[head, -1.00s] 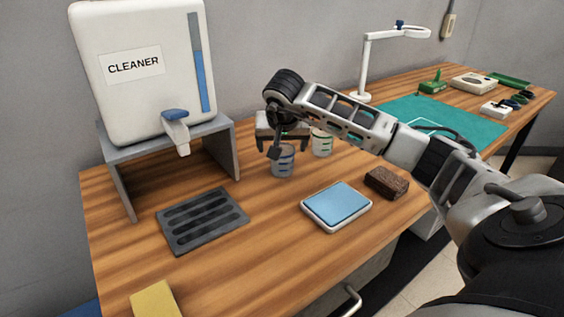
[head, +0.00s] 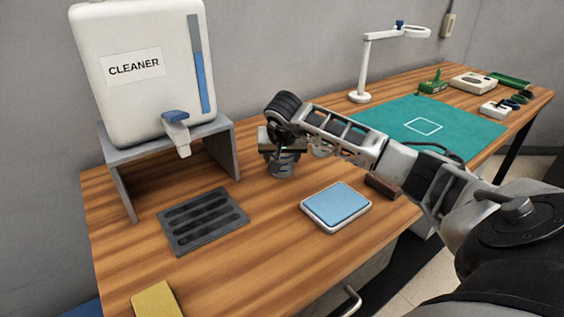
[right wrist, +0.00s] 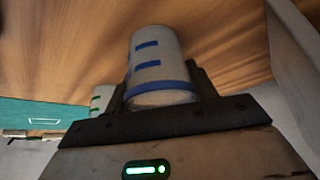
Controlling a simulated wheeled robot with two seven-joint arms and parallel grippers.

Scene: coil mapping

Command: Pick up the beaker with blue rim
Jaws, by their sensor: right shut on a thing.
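The beaker with blue rim (head: 279,170) stands on the wooden table, partly hidden by my right gripper (head: 284,150) in the head view. In the right wrist view this beaker (right wrist: 158,62) is clear, with blue marks on its side and a blue band. It sits between the two dark fingers, which are shut on it. I cannot tell whether it is lifted off the table. A second beaker with green marks (right wrist: 101,97) is beside it, mostly hidden by my right arm in the head view. My left gripper is not in view.
A cleaner tank (head: 135,100) on a grey stand (head: 228,150) is at the left, with a dark drain grate (head: 203,220) in front. A blue-topped pad (head: 336,205), a partly hidden brown block (head: 380,186) and a yellow block (head: 156,300) lie on the table. A green mat (head: 440,115) is at the right.

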